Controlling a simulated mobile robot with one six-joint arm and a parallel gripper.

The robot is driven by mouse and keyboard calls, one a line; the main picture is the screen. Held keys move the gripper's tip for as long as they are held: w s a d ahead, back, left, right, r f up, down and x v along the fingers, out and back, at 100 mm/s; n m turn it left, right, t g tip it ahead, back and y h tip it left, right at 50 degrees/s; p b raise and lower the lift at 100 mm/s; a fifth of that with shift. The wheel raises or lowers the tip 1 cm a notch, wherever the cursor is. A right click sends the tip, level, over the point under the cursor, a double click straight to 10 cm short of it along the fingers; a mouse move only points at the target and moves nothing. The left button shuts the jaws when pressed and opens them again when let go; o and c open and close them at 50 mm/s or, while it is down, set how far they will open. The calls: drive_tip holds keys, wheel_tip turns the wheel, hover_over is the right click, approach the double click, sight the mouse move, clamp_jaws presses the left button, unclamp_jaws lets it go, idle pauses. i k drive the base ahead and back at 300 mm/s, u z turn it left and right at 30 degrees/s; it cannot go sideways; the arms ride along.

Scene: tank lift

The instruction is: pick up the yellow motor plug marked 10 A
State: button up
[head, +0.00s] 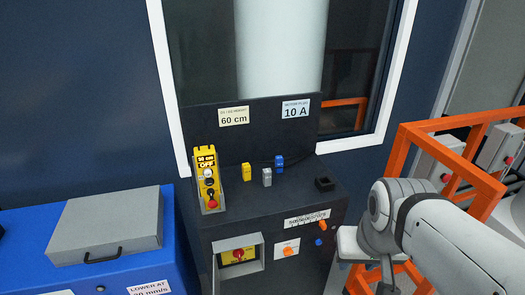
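A small yellow plug (246,172) stands on top of the dark console (225,223), to the right of the yellow hand control. A grey plug (267,177) and a blue plug (280,163) stand just to its right. Any marking on the plugs is too small to read. My arm is at the lower right, apart from the plugs. My gripper's fingers cannot be made out in this view.
The yellow hand control (207,178) stands at the console's left. A black socket-like block (324,184) sits at its right. A grey case (108,224) lies on a blue cabinet at the left. An orange rail (400,150) stands at the right, by my arm.

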sight(246, 168)
drive_tip(key=i, duration=1.25)
drive_tip(key=u, duration=0.2)
